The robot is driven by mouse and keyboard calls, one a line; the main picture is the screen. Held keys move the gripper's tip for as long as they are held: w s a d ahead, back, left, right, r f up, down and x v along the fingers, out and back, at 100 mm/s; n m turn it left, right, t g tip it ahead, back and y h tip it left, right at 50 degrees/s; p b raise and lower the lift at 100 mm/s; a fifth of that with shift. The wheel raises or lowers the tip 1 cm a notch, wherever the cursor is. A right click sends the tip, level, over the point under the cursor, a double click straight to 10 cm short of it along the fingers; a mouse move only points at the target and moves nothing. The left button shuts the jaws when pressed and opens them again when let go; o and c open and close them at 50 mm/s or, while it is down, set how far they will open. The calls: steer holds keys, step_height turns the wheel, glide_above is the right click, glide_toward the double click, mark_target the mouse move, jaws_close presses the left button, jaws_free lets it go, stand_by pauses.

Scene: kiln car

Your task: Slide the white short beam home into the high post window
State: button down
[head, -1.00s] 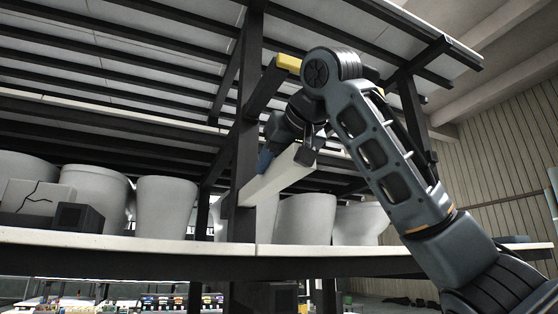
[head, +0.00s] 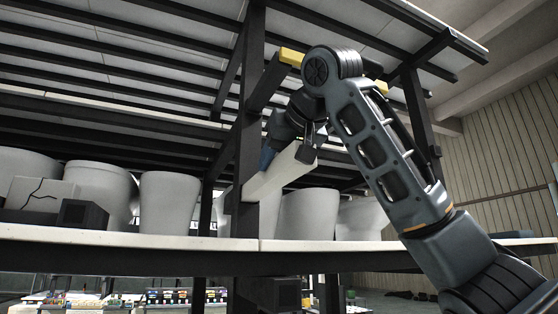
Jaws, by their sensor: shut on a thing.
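The white short beam (head: 283,172) slopes from upper right to lower left in the head view. My gripper (head: 287,158) is shut on it, with a dark finger on its right side and a blue part at its left. The beam's lower left end meets the dark upright post (head: 247,130) above the white deck. The window is hidden there, and I cannot tell how deep the end sits in it.
White pots (head: 168,205) stand on the white deck (head: 130,239) behind and left of the post; more stand to its right. A cracked block (head: 38,194) and a dark box (head: 82,214) sit at left. A yellow-ended dark bar (head: 291,57) juts out above my gripper.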

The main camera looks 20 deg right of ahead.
steer(key=shift+w+r+p, duration=0.1)
steer(key=shift+w+p, duration=0.25)
steer(key=shift+w, duration=1.75)
steer(key=shift+w, duration=0.1)
steer(key=shift+w, duration=1.7)
steer(key=c, duration=0.7)
jaws_free()
steer(key=shift+c, duration=0.2)
steer(key=o, duration=0.3)
steer(key=shift+f, duration=0.2)
steer(key=o, duration=0.4)
steer(key=shift+o, duration=0.2)
steer(key=shift+r, duration=0.1)
steer(key=shift+s, duration=0.1)
